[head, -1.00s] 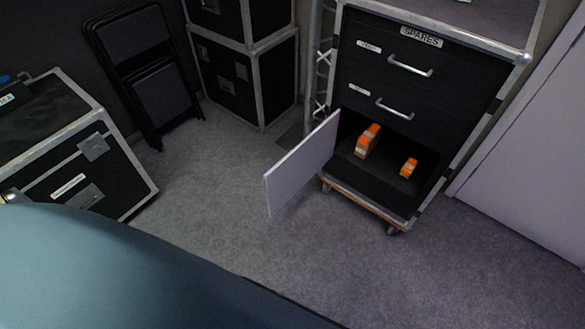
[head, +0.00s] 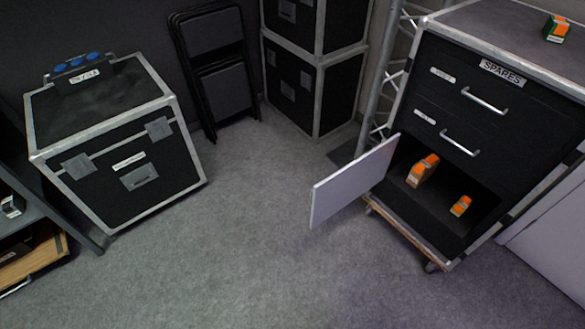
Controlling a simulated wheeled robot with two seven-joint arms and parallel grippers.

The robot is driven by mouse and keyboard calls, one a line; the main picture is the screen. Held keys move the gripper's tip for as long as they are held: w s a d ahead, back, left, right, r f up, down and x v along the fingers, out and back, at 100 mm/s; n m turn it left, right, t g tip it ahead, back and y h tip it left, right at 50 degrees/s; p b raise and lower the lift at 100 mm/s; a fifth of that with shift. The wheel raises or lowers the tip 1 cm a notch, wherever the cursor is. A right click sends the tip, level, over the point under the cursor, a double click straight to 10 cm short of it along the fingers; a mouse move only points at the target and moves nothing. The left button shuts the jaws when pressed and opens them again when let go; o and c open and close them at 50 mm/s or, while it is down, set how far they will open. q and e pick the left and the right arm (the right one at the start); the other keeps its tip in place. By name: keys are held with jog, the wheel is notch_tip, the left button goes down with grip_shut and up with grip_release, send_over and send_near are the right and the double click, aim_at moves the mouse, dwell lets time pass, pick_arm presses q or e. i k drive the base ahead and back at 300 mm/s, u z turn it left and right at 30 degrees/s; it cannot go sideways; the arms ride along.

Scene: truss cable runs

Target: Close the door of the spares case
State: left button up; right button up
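The spares case (head: 419,96) stands at the right on a wheeled wooden base. It is black with pale metal edges, a SPARES label (head: 501,73) and two drawers with silver handles, both shut. Its door (head: 351,184) is a pale panel at the bottom compartment. The door stands open, swung out to the left from the compartment's left side. Inside the compartment are two orange items, a larger one (head: 422,170) and a smaller one (head: 461,206). Neither of my grippers shows in the head view.
A black case (head: 125,160) with a blue-socketed box (head: 80,70) stands at the left. Folded chairs (head: 222,90), stacked black cases (head: 315,75) and a metal truss (head: 383,90) are at the back. A shelf (head: 30,235) is at the lower left. The grey floor before the door is clear.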

aim_at(332, 194)
jog(key=u, duration=0.75)
jog(key=i, duration=2.65)
jog(key=z, duration=3.6)
